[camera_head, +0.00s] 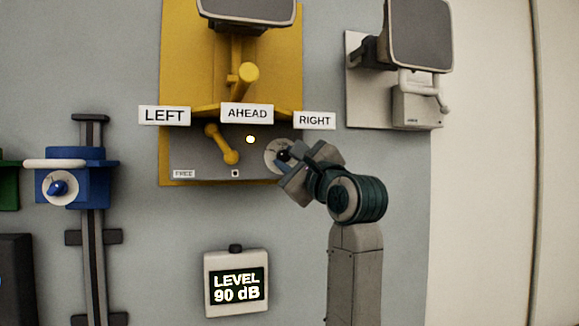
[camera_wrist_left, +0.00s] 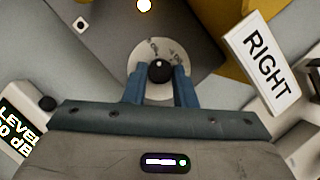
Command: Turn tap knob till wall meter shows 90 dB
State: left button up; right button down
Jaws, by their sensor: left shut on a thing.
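The tap knob is a small black knob (camera_head: 283,155) on a round pale dial at the lower right of the yellow-framed grey panel. It also shows in the left wrist view (camera_wrist_left: 160,70), between two blue fingers. My left gripper (camera_head: 284,163) is shut on this knob. In the left wrist view the gripper (camera_wrist_left: 160,84) has one finger on each side of it. The wall meter (camera_head: 236,284) hangs below the panel and reads "LEVEL 90 dB". Part of the meter (camera_wrist_left: 22,128) shows at the left of the wrist view. My right gripper is not in view.
Signs LEFT (camera_head: 164,115), AHEAD (camera_head: 247,113) and RIGHT (camera_head: 314,120) cross the panel. A yellow lever (camera_head: 221,145) and a lit lamp (camera_head: 250,139) sit left of the dial. A blue slider unit (camera_head: 75,180) is at left, a white wall unit (camera_head: 418,105) at upper right.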

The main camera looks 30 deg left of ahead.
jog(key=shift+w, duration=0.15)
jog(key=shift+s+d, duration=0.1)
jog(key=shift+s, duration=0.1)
pick_arm(q)
jog(key=o, duration=1)
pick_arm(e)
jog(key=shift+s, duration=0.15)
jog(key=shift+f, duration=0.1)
pick_arm(q)
jog(key=shift+d+f, duration=0.2)
jog(key=shift+d, duration=0.05)
jog(key=b+v, duration=0.9)
jog(key=v, duration=0.1)
jog(key=shift+d+b, duration=0.15)
jog(key=shift+b, duration=0.25)
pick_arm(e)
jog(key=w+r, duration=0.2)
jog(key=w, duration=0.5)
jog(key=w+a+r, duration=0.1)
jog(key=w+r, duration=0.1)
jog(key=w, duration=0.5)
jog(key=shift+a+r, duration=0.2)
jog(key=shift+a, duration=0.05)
